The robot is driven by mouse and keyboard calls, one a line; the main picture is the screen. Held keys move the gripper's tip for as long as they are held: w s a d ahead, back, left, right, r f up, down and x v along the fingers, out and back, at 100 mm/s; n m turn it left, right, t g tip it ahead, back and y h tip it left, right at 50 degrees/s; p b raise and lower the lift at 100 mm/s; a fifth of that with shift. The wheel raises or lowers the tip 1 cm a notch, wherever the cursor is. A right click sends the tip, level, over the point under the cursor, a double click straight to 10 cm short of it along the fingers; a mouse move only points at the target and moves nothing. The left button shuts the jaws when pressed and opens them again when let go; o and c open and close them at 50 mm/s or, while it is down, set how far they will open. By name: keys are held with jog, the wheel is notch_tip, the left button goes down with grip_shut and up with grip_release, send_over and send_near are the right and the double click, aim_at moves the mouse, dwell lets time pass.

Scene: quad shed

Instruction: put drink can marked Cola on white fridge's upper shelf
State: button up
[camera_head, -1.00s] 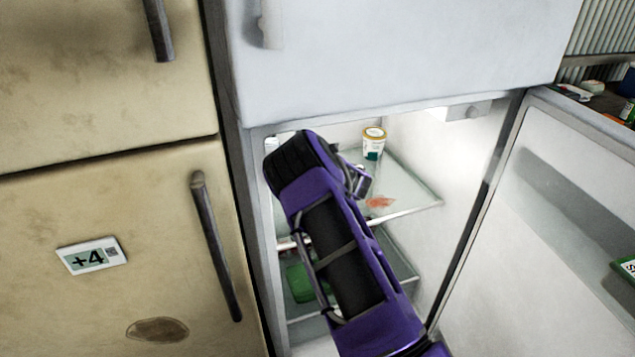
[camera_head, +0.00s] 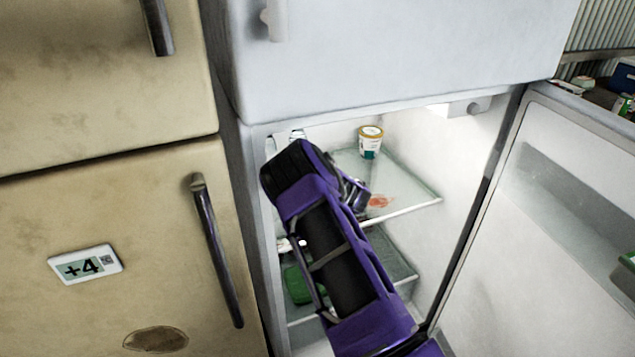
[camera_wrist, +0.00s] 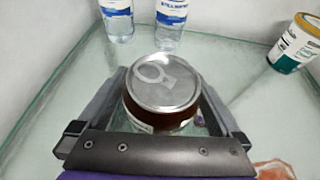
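The drink can (camera_wrist: 162,88) is dark brown with a silver top and pull tab. It stands upright between the two fingers of my gripper (camera_wrist: 164,92) in the wrist view, and both fingers appear to press its sides. Its label is turned away, so I cannot read it. The white fridge (camera_head: 400,60) has its lower door open. My gripper (camera_head: 354,190) is inside, at the glass upper shelf (camera_head: 408,190), with my purple wrist hiding the can from the head camera. The can is over the upper shelf (camera_wrist: 225,60); I cannot tell whether its base touches the glass.
Two water bottles (camera_wrist: 117,18) (camera_wrist: 171,20) stand behind the can. A green item (camera_head: 297,284) is on the lower shelf. The open door (camera_head: 560,220) is at right.

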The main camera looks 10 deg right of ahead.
jog(key=shift+r, duration=0.15)
jog(key=p+v, duration=0.1)
jog(key=v, duration=1.1)
